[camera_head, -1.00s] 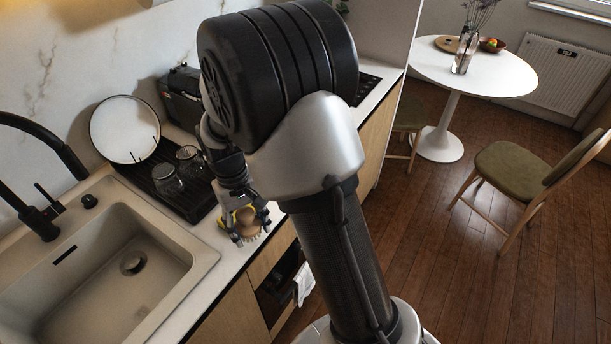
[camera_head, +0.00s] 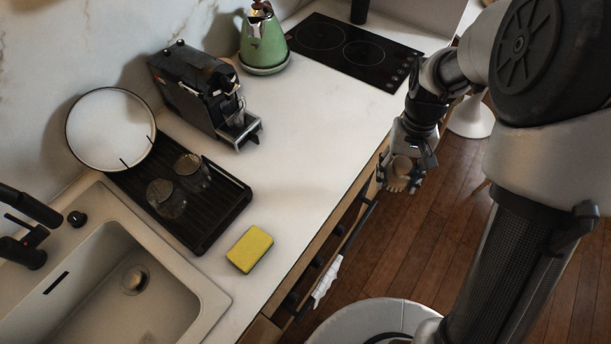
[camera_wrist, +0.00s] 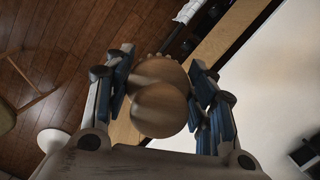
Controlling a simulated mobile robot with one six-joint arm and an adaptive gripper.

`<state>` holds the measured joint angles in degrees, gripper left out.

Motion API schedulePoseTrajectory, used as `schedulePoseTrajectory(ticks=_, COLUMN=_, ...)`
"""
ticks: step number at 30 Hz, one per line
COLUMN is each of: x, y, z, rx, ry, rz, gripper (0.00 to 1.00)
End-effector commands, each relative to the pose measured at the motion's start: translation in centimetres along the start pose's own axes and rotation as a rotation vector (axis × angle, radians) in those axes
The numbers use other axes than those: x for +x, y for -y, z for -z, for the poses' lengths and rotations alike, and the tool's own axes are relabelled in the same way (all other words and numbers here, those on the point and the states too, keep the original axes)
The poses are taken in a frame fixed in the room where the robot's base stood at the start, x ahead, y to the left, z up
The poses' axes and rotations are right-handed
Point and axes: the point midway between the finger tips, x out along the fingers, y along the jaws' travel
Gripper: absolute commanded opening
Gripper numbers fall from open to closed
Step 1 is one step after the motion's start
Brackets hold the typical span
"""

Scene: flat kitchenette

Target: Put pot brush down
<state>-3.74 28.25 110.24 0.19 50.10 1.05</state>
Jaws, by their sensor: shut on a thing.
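The pot brush (camera_head: 401,172) has a rounded wooden body. My gripper (camera_head: 402,180) is shut on it, out past the front edge of the counter and over the floor side. In the wrist view the brush (camera_wrist: 158,98) sits between the two fingers of my gripper (camera_wrist: 160,88), its wooden knob towards the camera and pale bristles just showing beyond. The white countertop (camera_head: 320,150) lies to the left of my gripper in the head view.
A yellow sponge (camera_head: 250,249) lies on the counter beside a black drying rack (camera_head: 222,214) with glasses. A coffee machine (camera_head: 190,92), green kettle (camera_head: 263,42) and hob (camera_head: 350,50) stand farther back. The counter between sponge and hob is clear. The sink (camera_head: 100,290) is at left.

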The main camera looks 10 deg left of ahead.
Motion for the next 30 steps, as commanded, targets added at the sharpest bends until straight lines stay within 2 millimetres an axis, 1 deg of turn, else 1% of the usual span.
schedulePoseTrajectory(ticks=1, x=-1.6, y=1.9, z=-0.1, rx=-0.033, ry=-0.004, rz=-0.004, gripper=0.28)
schedulePoseTrajectory(ticks=5, x=-5.0, y=7.3, z=-0.8, rx=-0.119, ry=-0.005, rz=-0.017, gripper=0.28)
schedulePoseTrajectory(ticks=6, x=-6.0, y=9.0, z=-1.2, rx=-0.146, ry=-0.005, rz=-0.021, gripper=0.28)
schedulePoseTrajectory(ticks=8, x=-7.5, y=11.4, z=-1.9, rx=-0.186, ry=-0.004, rz=-0.027, gripper=0.28)
schedulePoseTrajectory(ticks=9, x=-8.3, y=13.0, z=-2.5, rx=-0.211, ry=-0.005, rz=-0.031, gripper=0.28)
schedulePoseTrajectory(ticks=13, x=-10.8, y=17.1, z=-4.3, rx=-0.28, ry=-0.003, rz=-0.042, gripper=0.28)
schedulePoseTrajectory(ticks=15, x=-11.7, y=18.7, z=-5.2, rx=-0.307, ry=-0.002, rz=-0.046, gripper=0.28)
schedulePoseTrajectory(ticks=18, x=-12.5, y=20.2, z=-6.1, rx=-0.333, ry=-0.002, rz=-0.05, gripper=0.28)
schedulePoseTrajectory(ticks=20, x=-12.7, y=20.7, z=-6.4, rx=-0.34, ry=-0.001, rz=-0.051, gripper=0.28)
schedulePoseTrajectory(ticks=23, x=-11.7, y=21.0, z=-6.5, rx=-0.346, ry=0.003, rz=-0.053, gripper=0.28)
schedulePoseTrajectory(ticks=26, x=-9.4, y=21.0, z=-6.2, rx=-0.346, ry=0.006, rz=-0.054, gripper=0.28)
schedulePoseTrajectory(ticks=30, x=-5.5, y=20.9, z=-5.6, rx=-0.345, ry=0.007, rz=-0.054, gripper=0.28)
